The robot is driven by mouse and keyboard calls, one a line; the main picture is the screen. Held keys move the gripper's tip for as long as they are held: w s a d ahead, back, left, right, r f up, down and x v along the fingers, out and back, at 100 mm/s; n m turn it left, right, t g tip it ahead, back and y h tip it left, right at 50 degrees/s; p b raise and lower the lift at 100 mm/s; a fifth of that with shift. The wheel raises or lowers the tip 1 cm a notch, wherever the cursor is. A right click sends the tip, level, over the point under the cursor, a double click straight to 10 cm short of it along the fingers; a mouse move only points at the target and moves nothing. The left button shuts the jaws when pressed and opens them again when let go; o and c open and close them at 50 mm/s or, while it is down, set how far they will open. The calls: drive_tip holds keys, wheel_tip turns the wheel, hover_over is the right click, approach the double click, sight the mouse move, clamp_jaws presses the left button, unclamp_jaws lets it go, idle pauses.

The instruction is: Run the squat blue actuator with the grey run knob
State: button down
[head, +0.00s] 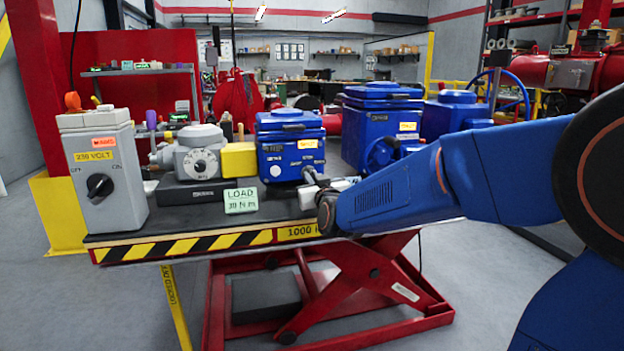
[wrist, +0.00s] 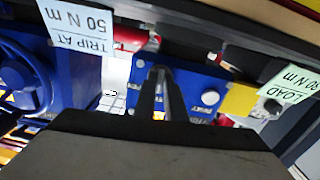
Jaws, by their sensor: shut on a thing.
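The squat blue actuator (head: 290,150) stands on the black-topped lift table in the head view, right of a yellow block (head: 239,160). Its blue front panel (wrist: 188,92) shows in the wrist view, with a round pale button (wrist: 210,98) on it. My gripper (head: 312,180) reaches in from the right at the actuator's lower front. In the wrist view my gripper (wrist: 158,75) has its dark fingers close together at the panel, apart from the pale button. They are shut on the grey run knob, which they mostly hide; its angle cannot be read.
A LOAD card (head: 241,200) stands in front of the yellow block. A grey 230 VOLT box (head: 102,170) with a black switch and a grey actuator (head: 190,153) stand left. Larger blue actuators (head: 380,120), one with a handwheel, stand right. A TRIP AT card (wrist: 78,35) shows in the wrist view.

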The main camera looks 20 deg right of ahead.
drive_tip(key=shift+m, duration=0.5)
drive_tip(key=c, duration=1.8)
unclamp_jaws()
drive_tip(key=shift+s, duration=0.1)
drive_tip(key=s, duration=1.7)
drive_tip(key=shift+s, duration=0.1)
